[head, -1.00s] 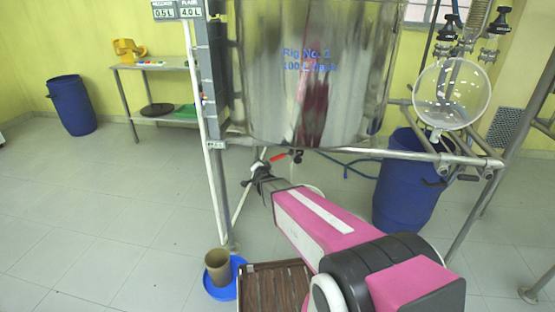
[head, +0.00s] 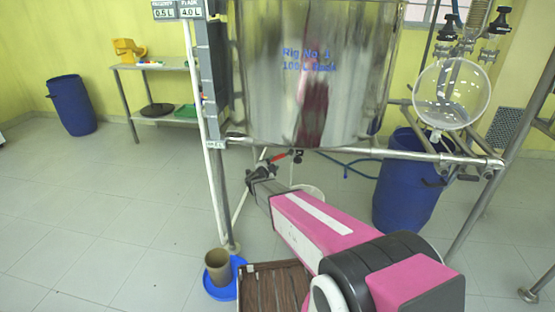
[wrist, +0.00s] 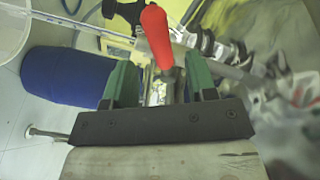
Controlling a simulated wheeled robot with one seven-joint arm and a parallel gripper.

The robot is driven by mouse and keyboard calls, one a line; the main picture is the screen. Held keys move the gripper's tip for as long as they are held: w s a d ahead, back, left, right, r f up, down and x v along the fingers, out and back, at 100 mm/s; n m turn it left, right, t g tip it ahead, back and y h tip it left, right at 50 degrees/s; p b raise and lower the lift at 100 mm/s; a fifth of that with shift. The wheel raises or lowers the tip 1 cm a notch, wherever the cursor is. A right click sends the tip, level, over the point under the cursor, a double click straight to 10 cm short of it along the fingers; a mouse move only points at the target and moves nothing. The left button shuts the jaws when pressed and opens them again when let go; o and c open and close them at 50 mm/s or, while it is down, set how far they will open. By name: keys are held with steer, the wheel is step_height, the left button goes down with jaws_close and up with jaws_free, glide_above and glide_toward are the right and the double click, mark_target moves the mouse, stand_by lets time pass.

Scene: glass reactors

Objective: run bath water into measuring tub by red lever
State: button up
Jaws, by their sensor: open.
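The steel bath (head: 345,85) with blue lettering hangs in the pipe frame. The red lever (head: 277,157) is below it, just beyond the end of my arm. In the wrist view the red lever (wrist: 155,35) points up the picture, ahead of and between my open green fingers. My gripper (wrist: 160,82) has a metal fitting between or just beyond its fingers; I cannot tell whether they touch it. In the head view my gripper (head: 258,168) is close to the lever. A pale round rim (head: 313,190), possibly the measuring tub, is mostly hidden behind my arm.
A brown cup (head: 217,266) stands on a blue dish (head: 238,264) beside a brown slatted crate (head: 262,266). A blue barrel (head: 408,195) and a round glass vessel (head: 452,93) are at right. Open floor lies at left.

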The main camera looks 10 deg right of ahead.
mark_target(276, 159)
steer(key=x, duration=0.5)
steer(key=shift+w+d, duration=0.25)
steer(key=shift+w, duration=0.1)
jaws_close()
steer(key=shift+w+a+r+m+g+y, duration=0.15)
steer(key=shift+a+r+m+y, duration=0.1)
steer(key=shift+r+m, duration=0.4)
steer(key=shift+s+a+r+m+g+y, duration=0.1)
steer(key=shift+a+r+m+g+y, duration=0.1)
steer(key=shift+r+m, duration=0.45)
steer(key=shift+w+a+r+m+y, duration=0.1)
steer(key=shift+r+m+y, duration=0.5)
steer(key=shift+m, duration=0.8)
steer(key=shift+r, duration=0.15)
